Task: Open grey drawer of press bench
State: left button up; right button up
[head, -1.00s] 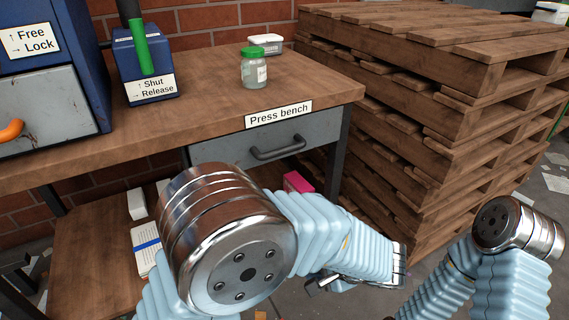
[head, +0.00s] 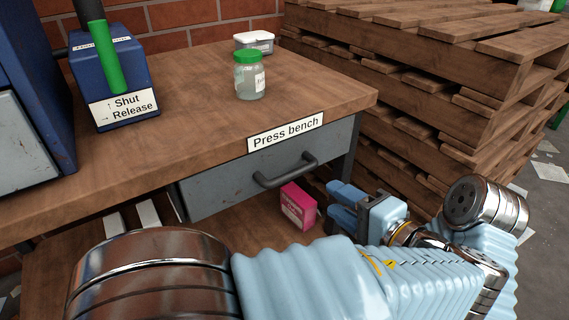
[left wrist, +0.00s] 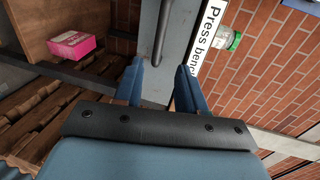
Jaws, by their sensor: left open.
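The grey drawer (head: 235,183) is under the wooden top of the press bench (head: 205,112) and looks shut. Its dark bar handle (head: 286,173) is on the front, below the "Press bench" label (head: 286,132). My left gripper (head: 335,202) is open and empty, to the right of the handle and a little below it, apart from it. In the left wrist view the blue fingers (left wrist: 157,82) point toward the drawer front, and the handle (left wrist: 163,32) shows beyond them, roughly in line with the gap. My right gripper is not seen.
A pink box (head: 299,206) is on the lower shelf, close to my left gripper. A green-capped jar (head: 249,76) and a white container (head: 254,42) stand on the bench. Stacked pallets (head: 425,100) fill the right side.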

aim_at(297, 175)
pick_arm(q)
jog(key=b+x, duration=0.1)
jog(key=x, duration=1.2)
jog(key=shift+w+a, duration=0.15)
grip_shut()
